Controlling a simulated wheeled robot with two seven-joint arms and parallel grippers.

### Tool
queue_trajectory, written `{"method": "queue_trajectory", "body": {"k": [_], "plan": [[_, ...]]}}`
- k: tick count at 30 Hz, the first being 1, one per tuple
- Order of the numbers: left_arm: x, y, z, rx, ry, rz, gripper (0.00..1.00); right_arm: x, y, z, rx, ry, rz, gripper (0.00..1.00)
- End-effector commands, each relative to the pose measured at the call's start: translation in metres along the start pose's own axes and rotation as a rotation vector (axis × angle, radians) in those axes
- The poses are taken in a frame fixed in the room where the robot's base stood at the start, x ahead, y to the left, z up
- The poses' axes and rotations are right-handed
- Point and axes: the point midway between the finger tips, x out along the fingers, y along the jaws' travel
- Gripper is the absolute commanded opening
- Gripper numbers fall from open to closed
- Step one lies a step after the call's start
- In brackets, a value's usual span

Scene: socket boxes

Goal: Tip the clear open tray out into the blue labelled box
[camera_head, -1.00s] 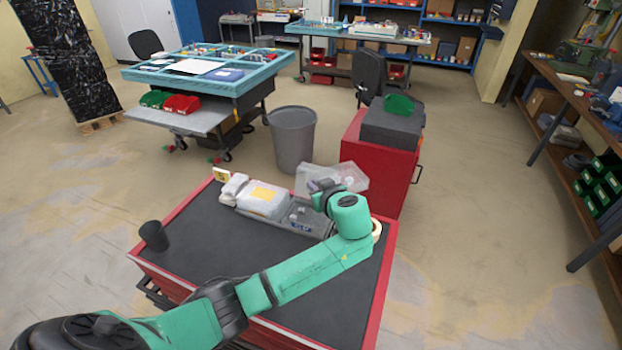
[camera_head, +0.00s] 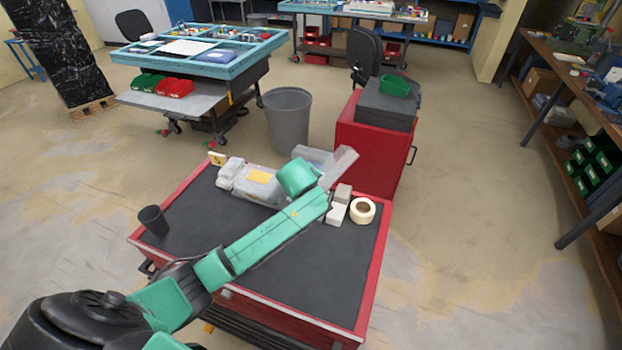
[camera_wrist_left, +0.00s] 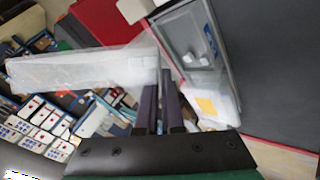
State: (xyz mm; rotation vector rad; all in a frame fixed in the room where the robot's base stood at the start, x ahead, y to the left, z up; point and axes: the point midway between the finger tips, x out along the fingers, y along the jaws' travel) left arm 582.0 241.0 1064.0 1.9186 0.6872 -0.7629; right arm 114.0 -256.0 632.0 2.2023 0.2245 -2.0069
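The clear open tray (camera_head: 343,165) is up in the air past the far edge of the red cart's top, tilted steeply. It also shows in the left wrist view (camera_wrist_left: 85,70) as a pale, see-through shape. My left gripper (camera_wrist_left: 163,88) is closed on the tray's wall; in the head view my own wrist hides its fingers. The grey box with a blue label (camera_wrist_left: 195,45) lies just beyond the fingers in the left wrist view, with small pieces in it. In the head view my arm covers most of this box. My right gripper is not in view.
On the cart's black top (camera_head: 285,275) are a clear box with a yellow label (camera_head: 258,178), white bags (camera_head: 230,172), two small pale blocks (camera_head: 338,207), a tape roll (camera_head: 362,211) and a dark cup (camera_head: 153,220). The near top is clear. A grey bin (camera_head: 288,120) stands behind.

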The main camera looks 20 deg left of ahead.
Motion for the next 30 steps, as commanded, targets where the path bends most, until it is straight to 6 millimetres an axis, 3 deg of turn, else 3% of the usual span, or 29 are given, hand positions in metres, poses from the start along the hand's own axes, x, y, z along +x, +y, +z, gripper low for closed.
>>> {"method": "queue_trajectory", "body": {"k": [16, 30], "plan": [[0.016, -0.019, -0.015, -0.481, -0.508, 0.19, 0.0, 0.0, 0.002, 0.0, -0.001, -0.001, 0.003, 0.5], [0.025, -0.03, -0.019, -0.658, -0.707, 0.261, 0.0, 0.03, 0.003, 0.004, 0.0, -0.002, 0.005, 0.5]]}}
